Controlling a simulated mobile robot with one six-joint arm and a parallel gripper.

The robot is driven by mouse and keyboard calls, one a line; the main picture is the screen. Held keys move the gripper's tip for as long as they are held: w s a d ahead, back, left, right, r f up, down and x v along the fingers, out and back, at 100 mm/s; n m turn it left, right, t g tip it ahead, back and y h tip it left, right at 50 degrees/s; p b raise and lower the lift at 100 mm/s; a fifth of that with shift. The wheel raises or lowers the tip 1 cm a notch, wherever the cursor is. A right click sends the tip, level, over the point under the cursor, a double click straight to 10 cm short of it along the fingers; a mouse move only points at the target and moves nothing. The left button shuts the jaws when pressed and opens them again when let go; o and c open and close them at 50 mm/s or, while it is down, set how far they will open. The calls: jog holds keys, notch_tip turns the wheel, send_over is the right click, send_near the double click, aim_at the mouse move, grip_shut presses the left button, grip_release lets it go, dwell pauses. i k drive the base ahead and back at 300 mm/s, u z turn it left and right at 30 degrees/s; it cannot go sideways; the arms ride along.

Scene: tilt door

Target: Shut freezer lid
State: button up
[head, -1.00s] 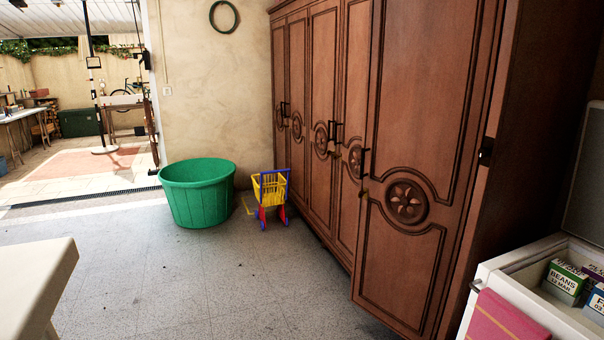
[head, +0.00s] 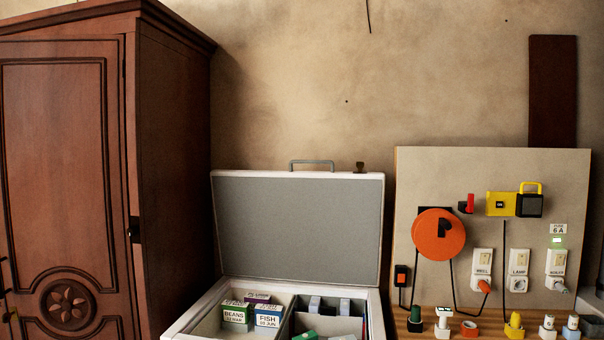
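The freezer lid (head: 300,228) stands raised, about upright, at the back of the freezer. It has a grey inner face, a pale rim and a grey handle (head: 312,163) on its top edge. The white freezer body (head: 205,312) is at the bottom middle of the head view, its lower part cut off by the frame. Inside are boxes, among them a green BEANS box (head: 236,316) and a FISH box (head: 268,317), with a divider to their right. My gripper is not in view.
A brown wooden wardrobe (head: 172,180) stands close to the freezer's left. To the right, a panel (head: 480,245) carries an orange disc (head: 438,235), switches and sockets. Several small coloured items stand on a wooden ledge below it. The wall behind the lid is plain.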

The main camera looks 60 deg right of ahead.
aim_at(303, 225)
jog(key=k, duration=1.15)
jog(key=z, duration=0.4)
jog(key=i, duration=1.05)
jog(key=z, duration=1)
jog(key=i, duration=0.6)
jog(key=u, duration=0.1)
